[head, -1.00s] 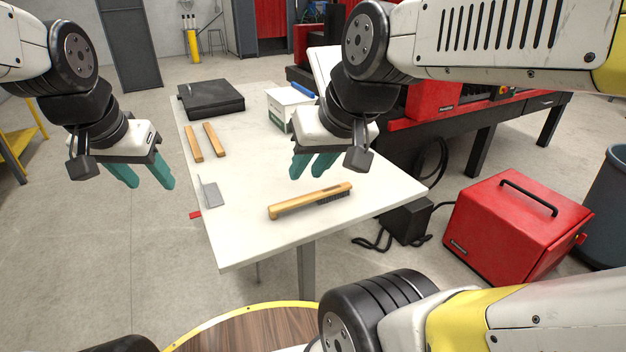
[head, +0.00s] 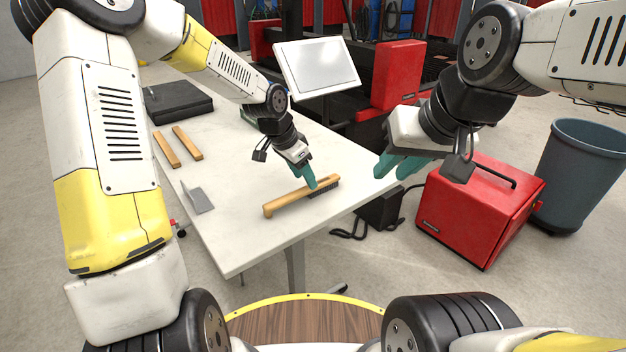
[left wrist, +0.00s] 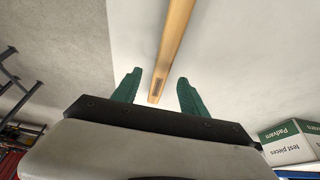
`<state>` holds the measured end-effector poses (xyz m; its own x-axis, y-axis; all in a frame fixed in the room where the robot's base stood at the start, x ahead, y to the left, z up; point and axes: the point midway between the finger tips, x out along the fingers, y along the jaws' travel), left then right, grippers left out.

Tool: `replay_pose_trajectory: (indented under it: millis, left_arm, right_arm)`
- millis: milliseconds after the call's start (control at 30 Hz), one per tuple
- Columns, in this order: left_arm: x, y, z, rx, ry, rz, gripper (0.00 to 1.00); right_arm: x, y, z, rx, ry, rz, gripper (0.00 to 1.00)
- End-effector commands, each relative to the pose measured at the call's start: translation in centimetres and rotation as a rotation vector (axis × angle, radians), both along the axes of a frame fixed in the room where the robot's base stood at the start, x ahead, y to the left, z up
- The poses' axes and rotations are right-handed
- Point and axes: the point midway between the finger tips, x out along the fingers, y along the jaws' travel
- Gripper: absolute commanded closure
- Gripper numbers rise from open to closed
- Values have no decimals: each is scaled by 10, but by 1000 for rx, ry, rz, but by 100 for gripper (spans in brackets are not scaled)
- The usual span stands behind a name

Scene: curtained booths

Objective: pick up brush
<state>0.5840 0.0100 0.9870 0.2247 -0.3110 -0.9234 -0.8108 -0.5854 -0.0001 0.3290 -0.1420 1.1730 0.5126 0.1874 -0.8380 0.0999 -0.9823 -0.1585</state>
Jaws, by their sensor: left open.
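The brush (head: 285,203) has a long wooden body and dark bristles, and lies near the front right of the white table (head: 235,240). My left gripper (head: 312,182) is at its bristled end, pointing down. In the left wrist view, the brush's wooden body (left wrist: 172,45) runs between the two green fingers of the open left gripper (left wrist: 159,80), with gaps on both sides. My right gripper (head: 393,170) is open and empty, right of the table's edge.
Two wooden strips (head: 178,146), a grey metal piece (head: 197,197) and a black case (head: 178,103) are on the table. A labelled box (left wrist: 290,140) shows in the left wrist view. A red box (head: 475,215) and a bin (head: 583,175) stand right.

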Motion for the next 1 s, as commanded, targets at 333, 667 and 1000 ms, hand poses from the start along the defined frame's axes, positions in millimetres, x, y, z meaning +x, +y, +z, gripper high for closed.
replay_pose_trajectory:
  millis: [333,667,1000]
  left_arm:
    - [11,-12,-46,0,3,0,49]
    - [13,-14,-52,1,1,1,49]
    - [13,-14,-52,0,1,2,100]
  right_arm:
    - [0,0,0,0,0,0,74]
    - [0,0,0,0,0,0,74]
    - [0,0,0,0,0,0,74]
